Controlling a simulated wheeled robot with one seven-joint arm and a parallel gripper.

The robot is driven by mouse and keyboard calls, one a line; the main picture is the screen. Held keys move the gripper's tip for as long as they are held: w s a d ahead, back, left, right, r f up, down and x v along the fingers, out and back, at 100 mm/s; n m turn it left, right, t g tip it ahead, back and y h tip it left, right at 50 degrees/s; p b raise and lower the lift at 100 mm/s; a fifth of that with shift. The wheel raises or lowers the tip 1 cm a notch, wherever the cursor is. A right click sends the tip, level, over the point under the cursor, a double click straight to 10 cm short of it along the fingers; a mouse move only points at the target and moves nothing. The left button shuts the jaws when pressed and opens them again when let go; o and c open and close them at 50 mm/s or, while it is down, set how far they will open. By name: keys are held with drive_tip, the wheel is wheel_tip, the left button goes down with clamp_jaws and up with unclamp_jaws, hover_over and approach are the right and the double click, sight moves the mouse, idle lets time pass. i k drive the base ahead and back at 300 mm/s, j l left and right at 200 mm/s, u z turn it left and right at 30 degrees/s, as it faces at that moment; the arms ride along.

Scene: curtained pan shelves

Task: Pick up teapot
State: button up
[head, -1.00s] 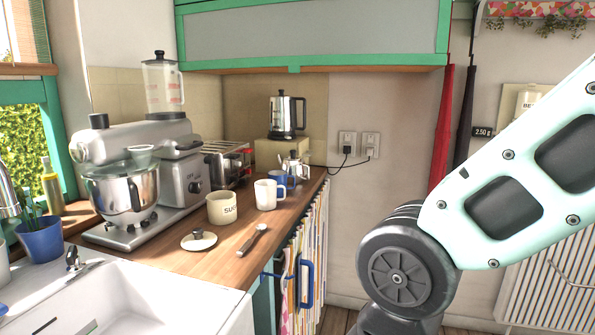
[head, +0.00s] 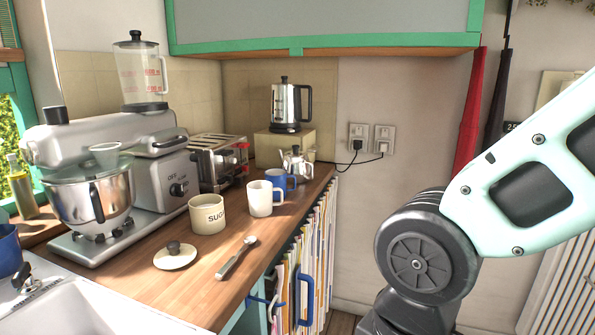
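A small shiny metal teapot (head: 297,163) with a dark lid knob stands upright near the far right end of the wooden counter (head: 205,245). It is behind a blue mug (head: 281,180) and a white mug (head: 262,198), and in front of a beige box. A larger steel kettle (head: 286,106) with a black handle stands on that box (head: 268,146). My arm shows at the right, over the floor side and apart from the counter. My gripper is out of view.
A sugar pot (head: 207,214), its lid (head: 175,256) and a spoon (head: 236,258) lie nearer on the counter. A toaster (head: 217,160) and stand mixer (head: 110,185) line the left. A green-edged cabinet (head: 325,42) hangs above. Cords run to wall sockets (head: 372,139).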

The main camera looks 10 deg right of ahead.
sight(301, 167)
drive_tip(key=i+l+u, duration=0.35)
drive_tip(key=i, duration=0.3)
drive_tip(key=i+l+u, duration=0.4)
drive_tip(key=i+l, duration=0.2)
drive_tip(key=l, duration=0.15)
